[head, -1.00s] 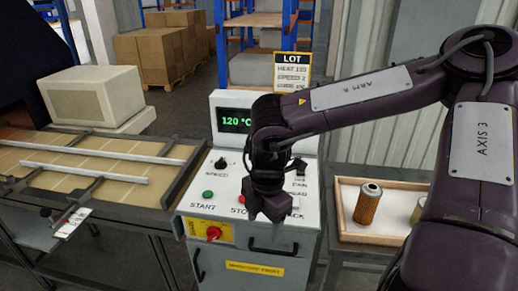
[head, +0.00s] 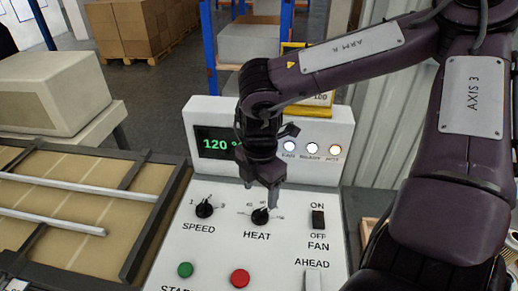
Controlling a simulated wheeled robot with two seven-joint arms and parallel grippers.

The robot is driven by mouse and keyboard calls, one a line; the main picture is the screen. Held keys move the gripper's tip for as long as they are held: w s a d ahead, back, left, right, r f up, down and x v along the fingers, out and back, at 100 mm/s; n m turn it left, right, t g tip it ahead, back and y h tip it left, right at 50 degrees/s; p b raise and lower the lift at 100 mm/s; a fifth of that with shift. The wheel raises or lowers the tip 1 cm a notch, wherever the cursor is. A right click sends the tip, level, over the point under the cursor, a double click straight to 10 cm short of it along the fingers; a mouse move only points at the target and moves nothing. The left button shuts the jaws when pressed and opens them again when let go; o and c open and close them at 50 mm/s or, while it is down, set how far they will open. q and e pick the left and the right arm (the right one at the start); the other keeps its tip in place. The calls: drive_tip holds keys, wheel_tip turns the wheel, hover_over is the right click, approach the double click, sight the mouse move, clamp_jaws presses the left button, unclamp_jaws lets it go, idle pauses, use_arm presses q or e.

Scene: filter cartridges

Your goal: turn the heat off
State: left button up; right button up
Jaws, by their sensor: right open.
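The black HEAT knob (head: 260,217) sits on the sloping white control panel (head: 222,255), between the SPEED knob (head: 204,209) and the FAN switch (head: 318,219). My right gripper (head: 272,200) points down just above and behind the HEAT knob, its fingers partly covering the dial marks. The jaws are open and seem empty; whether a finger touches the knob cannot be told. The green display (head: 215,144) reads 120 degrees. My left gripper is not in view.
A green button (head: 185,270) and a red button (head: 240,278) lie in front of the knobs. An AHEAD switch (head: 313,281) is at the lower right. Indicator lamps (head: 312,148) sit right of the display. A conveyor table (head: 75,215) stands on the left.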

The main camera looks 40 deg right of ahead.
sight(260, 212)
wheel_tip(260, 212, down, 7)
drive_tip(key=shift+s+a+r+p, duration=0.1)
drive_tip(key=shift+s+r+p, duration=0.1)
drive_tip(key=shift+p, duration=0.3)
drive_tip(key=shift+f, duration=0.3)
drive_tip(key=shift+a, duration=0.1)
drive_tip(key=shift+c, duration=0.3)
